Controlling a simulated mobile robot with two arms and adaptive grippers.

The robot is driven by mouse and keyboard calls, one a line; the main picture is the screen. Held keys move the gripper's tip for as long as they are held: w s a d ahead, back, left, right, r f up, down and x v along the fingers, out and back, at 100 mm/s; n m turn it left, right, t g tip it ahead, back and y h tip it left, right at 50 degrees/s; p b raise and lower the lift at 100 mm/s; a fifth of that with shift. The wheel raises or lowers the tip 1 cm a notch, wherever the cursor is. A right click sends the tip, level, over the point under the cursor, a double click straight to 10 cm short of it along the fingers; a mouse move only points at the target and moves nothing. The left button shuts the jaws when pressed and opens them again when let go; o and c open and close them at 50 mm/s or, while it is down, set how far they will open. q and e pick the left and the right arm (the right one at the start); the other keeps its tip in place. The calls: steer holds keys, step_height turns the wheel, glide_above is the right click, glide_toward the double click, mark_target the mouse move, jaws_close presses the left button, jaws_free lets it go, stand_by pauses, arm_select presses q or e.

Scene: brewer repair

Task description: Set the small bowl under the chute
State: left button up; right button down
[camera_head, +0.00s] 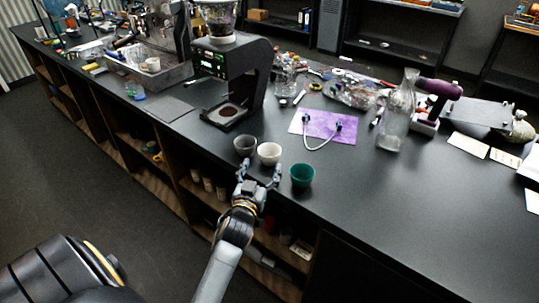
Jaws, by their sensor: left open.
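Three small bowls stand near the counter's front edge: a grey one (245,146), a white one (269,153) and a teal one (302,175). My left gripper (259,174) is open, its fingers pointing at the white bowl from the front. It looks empty; whether a finger touches a bowl I cannot tell. A black grinder (257,75) stands farther back, with a lit panel and a clear hopper of beans. Its chute is not clearly visible; below the head is a base tray (226,112) with a dark round patch. My right gripper is not in view.
A purple mat (322,127) with a looped cable lies behind the teal bowl. A glass carafe (397,112) stands to its right. A flat dark pad (166,109) lies left of the grinder. The black counter (400,210) is clear at front right.

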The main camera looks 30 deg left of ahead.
mark_target(266, 158)
arm_select(q)
steer(key=x, duration=0.3)
steer(key=p+x, duration=0.1)
steer(key=x, duration=0.1)
steer(key=shift+w+r, duration=0.2)
steer(key=shift+w, duration=0.2)
steer(key=shift+w+a+f+p, duration=0.1)
steer(key=shift+w+a+p, duration=0.05)
steer(key=shift+w+p, duration=0.2)
